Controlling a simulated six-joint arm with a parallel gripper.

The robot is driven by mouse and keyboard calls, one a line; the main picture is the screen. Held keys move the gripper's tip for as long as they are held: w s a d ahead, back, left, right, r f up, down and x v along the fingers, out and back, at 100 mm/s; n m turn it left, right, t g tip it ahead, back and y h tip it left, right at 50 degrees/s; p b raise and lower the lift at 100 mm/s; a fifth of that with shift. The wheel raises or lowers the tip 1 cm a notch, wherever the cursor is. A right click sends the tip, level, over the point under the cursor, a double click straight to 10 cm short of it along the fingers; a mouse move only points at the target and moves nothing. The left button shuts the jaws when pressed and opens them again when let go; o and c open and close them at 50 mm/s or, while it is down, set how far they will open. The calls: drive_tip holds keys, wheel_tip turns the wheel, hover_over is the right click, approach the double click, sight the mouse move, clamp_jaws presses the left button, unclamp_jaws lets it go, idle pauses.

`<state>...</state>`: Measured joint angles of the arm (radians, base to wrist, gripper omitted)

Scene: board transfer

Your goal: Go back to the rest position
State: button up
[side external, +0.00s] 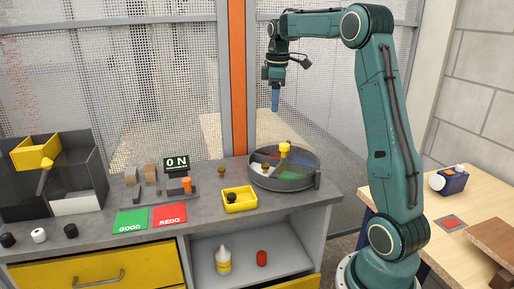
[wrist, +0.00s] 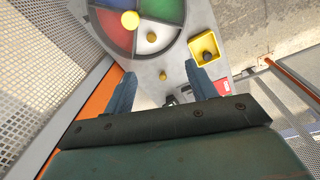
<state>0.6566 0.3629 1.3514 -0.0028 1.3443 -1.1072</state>
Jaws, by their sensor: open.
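My gripper (side external: 275,100) hangs pointing down in the air, well above the bench and the round divided tray. In the wrist view its two blue fingers (wrist: 162,92) are spread apart with nothing between them. My arm is raised, and the gripper is clear of everything.
A yellow bin (side external: 229,207) with a dark piece sits beside the tray. Green GOOD (side external: 130,221) and red REDO (side external: 169,214) pads lie on the bench (side external: 215,178). A mesh fence (side external: 130,80) with an orange post (side external: 238,80) stands behind. A wooden table (side external: 440,213) is at right.

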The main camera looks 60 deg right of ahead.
drive_tip(key=s+a+r+m+t, duration=0.15)
drive_tip(key=s+a, duration=0.25)
drive_tip(key=a, duration=0.6)
drive_tip(key=s+a+r+m+t, duration=0.15)
drive_tip(key=s+a, duration=0.25)
drive_tip(key=a, duration=0.6)
drive_tip(key=s+a+f+m+t, duration=0.1)
drive_tip(key=s+a+f+m, duration=0.1)
drive_tip(key=s+a+f, duration=0.4)
drive_tip(key=s+a, duration=0.3)
drive_tip(key=s, duration=0.3)
drive_tip(key=shift+s+a+f+t+y, duration=0.15)
drive_tip(key=shift+s+a+t+y, duration=0.15)
drive_tip(key=shift+s+a+t, duration=0.1)
